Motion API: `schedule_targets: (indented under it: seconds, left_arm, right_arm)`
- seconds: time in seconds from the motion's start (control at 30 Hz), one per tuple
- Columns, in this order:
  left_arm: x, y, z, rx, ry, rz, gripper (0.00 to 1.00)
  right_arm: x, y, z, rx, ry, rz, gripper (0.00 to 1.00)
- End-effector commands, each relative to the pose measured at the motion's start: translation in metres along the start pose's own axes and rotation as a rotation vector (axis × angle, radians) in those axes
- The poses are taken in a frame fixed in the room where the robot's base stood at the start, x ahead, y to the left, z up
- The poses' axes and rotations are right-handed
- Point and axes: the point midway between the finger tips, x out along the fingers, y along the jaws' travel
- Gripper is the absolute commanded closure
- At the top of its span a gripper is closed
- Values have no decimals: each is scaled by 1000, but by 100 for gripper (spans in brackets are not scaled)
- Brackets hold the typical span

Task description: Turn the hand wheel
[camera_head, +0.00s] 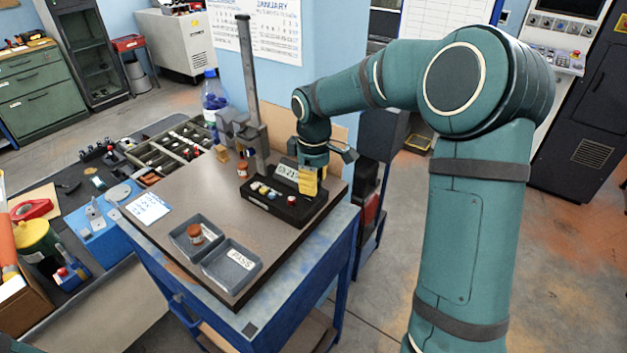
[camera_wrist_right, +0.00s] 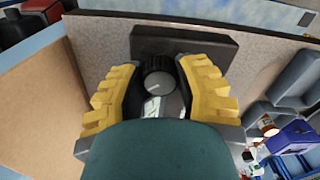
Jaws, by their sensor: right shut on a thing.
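The hand wheel (camera_wrist_right: 156,83) is a dark round knob with a ribbed rim, seen in the wrist view in front of a dark block. My right gripper (camera_wrist_right: 157,68) has its yellow-padded fingers on either side of the wheel, shut on it. In the head view my right gripper (camera_head: 309,182) points down at the back right of the bench, beside a small unit with a display (camera_head: 287,171). The wheel is hidden there behind the gripper and that unit. My left gripper is not in view.
A tall metal column (camera_head: 250,90) stands left of my right gripper. A black box (camera_head: 284,208) with small knobs sits in front. Two grey trays (camera_head: 212,262) lie near the bench's front edge; one holds a small reddish-brown part (camera_head: 195,233). The bench's middle (camera_head: 195,195) is clear.

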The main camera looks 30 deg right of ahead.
Motion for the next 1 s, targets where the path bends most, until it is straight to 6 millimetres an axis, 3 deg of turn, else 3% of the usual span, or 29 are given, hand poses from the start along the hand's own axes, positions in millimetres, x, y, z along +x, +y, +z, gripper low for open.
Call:
schedule_targets:
  seconds: [0.37,1.0]
  left_arm:
    - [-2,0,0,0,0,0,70]
    - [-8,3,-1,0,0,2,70]
  right_arm:
    - [0,0,0,142,-1,0,100]
    - [0,0,0,732,-1,0,100]
